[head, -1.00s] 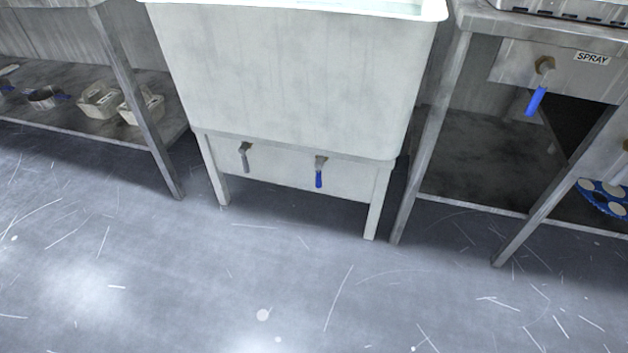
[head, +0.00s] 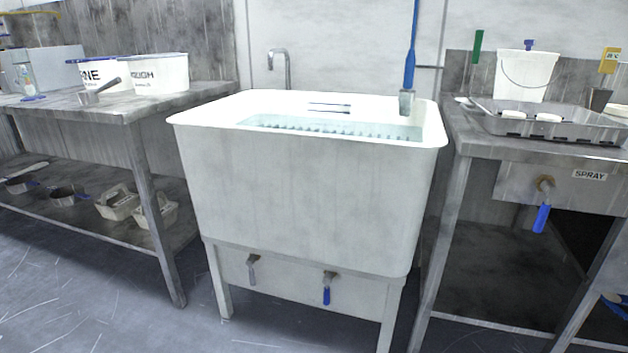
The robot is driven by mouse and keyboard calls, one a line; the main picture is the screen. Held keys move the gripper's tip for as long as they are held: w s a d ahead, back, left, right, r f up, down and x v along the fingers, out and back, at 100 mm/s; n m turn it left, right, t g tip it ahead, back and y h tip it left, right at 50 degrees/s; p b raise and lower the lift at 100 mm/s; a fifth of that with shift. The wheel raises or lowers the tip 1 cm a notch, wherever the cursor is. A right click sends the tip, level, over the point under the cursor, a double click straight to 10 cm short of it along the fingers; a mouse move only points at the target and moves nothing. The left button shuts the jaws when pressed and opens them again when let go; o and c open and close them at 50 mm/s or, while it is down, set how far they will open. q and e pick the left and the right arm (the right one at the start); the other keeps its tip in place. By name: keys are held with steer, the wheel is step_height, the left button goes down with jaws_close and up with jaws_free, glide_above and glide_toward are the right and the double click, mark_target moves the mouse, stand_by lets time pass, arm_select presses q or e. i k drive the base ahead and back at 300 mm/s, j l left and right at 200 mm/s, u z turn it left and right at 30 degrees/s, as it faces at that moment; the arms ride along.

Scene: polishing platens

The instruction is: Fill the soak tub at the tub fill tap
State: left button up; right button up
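The soak tub (head: 300,190) is a large white basin on legs in the middle of the head view. Pale blue-green water (head: 330,127) shows inside it, with a row of ridged things along it. A curved metal tap spout (head: 287,65) rises behind its back rim. Two lever valves sit on the panel below the tub: one with a grey handle (head: 252,270) and one with a blue handle (head: 327,294). Both levers hang downward. Neither of my grippers is in view.
A steel bench (head: 160,101) with labelled white buckets (head: 158,74) stands at left. At right another bench carries a grey tray (head: 545,122), a white bucket (head: 525,75) and a blue-handled SPRAY valve (head: 541,218). The floor (head: 120,310) in front is clear.

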mark_target(327, 292)
steer(key=i+j, duration=0.9)
steer(key=i+j+u, duration=0.05)
steer(key=i, duration=0.05)
